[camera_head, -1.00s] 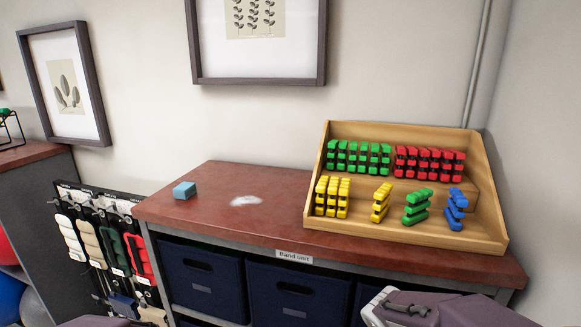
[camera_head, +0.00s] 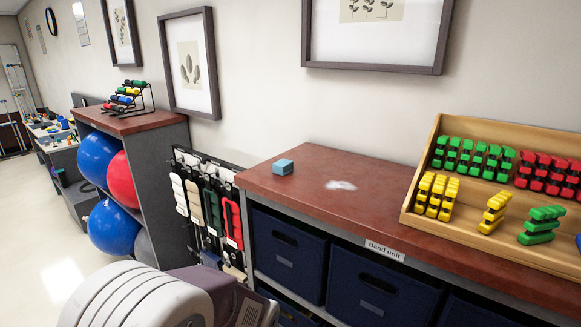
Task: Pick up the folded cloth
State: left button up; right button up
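A small light-blue folded cloth (camera_head: 283,167), shaped like a thick block, lies on the red-brown top of the band unit (camera_head: 312,165), near its left end. A whitish smear (camera_head: 341,185) is on the same top, to the right of the cloth and apart from it. Part of one of my arms, white and purple-grey, fills the bottom left of the view. No gripper fingers show, and nothing touches the cloth.
Dark blue bins (camera_head: 288,256) sit below. Hanging straps (camera_head: 206,213) and a ball shelf (camera_head: 160,125) are left. Floor is open at far left.

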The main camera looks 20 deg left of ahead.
aim_at(282, 166)
jog(key=j+z, duration=0.45)
jog(key=j, duration=0.45)
jog(key=j+z, duration=0.45)
jog(key=j, duration=0.4)
